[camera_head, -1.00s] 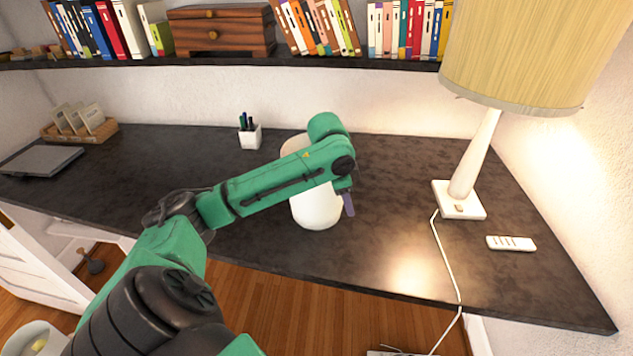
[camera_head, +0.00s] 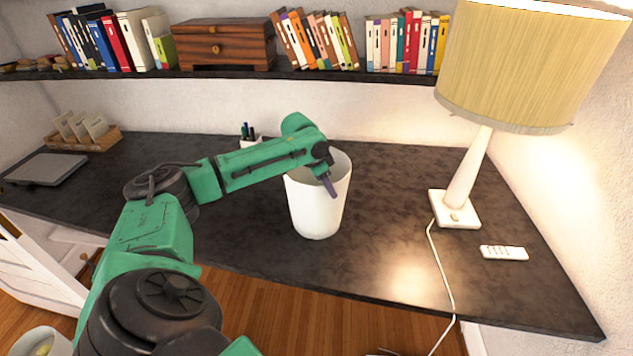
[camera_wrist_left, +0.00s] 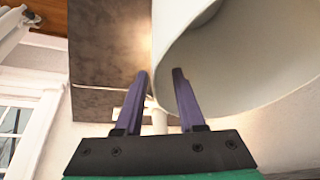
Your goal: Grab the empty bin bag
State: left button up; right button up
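A white bin (camera_head: 314,210) stands upright on the dark desk, open at the top. No separate bag can be made out. My left gripper (camera_head: 329,185) is at the bin's near upper side, its fingers pointing down at the rim. In the left wrist view the gripper (camera_wrist_left: 161,72) has its two purple fingers apart. The bin (camera_wrist_left: 265,75) fills the upper right there, and its edge shows between the fingertips, with nothing clamped. My arm hides part of the rim and most of the bin's inside. My right gripper is not in view.
A lamp (camera_head: 465,185) and a white remote (camera_head: 504,253) are on the desk (camera_head: 400,190) to the right. A pen cup (camera_head: 248,139) stands behind my arm. A laptop (camera_head: 45,169) lies far left. Another bin (camera_head: 40,342) shows at bottom left. A bookshelf runs above.

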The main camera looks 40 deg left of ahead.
pick_arm(q)
jog(key=shift+w+f, duration=0.25)
jog(key=shift+f, duration=0.25)
jog(key=shift+s+r, duration=0.1)
grip_shut()
dwell(0.9)
